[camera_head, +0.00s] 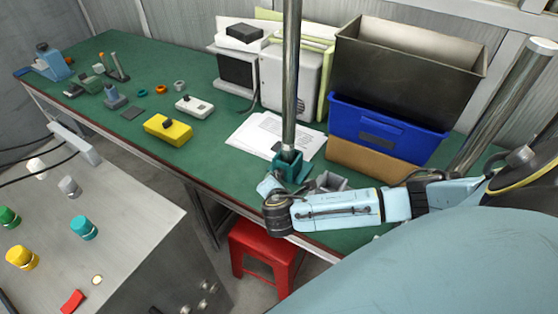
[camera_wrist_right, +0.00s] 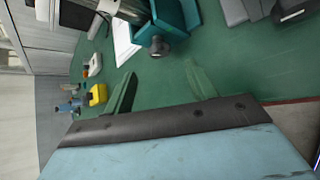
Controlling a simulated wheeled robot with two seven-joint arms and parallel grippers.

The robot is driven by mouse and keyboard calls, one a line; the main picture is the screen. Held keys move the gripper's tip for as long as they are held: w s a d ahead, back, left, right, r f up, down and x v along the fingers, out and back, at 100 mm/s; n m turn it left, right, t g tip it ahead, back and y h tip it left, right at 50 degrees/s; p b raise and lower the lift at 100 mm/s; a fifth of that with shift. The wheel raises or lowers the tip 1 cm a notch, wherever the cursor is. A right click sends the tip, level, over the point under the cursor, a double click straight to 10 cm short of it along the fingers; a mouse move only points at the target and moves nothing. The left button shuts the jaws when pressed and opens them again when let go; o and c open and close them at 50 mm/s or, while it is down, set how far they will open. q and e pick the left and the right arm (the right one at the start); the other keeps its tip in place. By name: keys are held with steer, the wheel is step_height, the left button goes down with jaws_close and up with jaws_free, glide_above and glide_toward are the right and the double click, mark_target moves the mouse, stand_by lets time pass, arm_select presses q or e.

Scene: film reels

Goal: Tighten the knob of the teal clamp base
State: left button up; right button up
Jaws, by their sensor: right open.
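The teal clamp base (camera_head: 292,168) stands on the green workbench with a tall metal pole (camera_head: 291,80) rising out of it. In the right wrist view the clamp base (camera_wrist_right: 178,18) is at the top, with a dark round knob (camera_wrist_right: 158,46) on its near side. My right gripper (camera_wrist_right: 160,82) is open and empty; its two green fingers point toward the knob, which lies beyond the gap between them. In the head view my right arm reaches in from the right, and its wrist is just in front of the clamp base. My left gripper is not in view.
A grey bracket-like part (camera_head: 330,181) sits right of the clamp base. Behind are a blue bin (camera_head: 388,130), a cardboard box (camera_head: 370,162) and a dark metal bin (camera_head: 405,65). Papers (camera_head: 270,140) lie to the left. A red stool (camera_head: 266,252) stands below the bench edge.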

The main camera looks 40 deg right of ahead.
steer(key=v, duration=0.5)
steer(key=shift+s+p, duration=0.15)
steer(key=shift+p, duration=0.15)
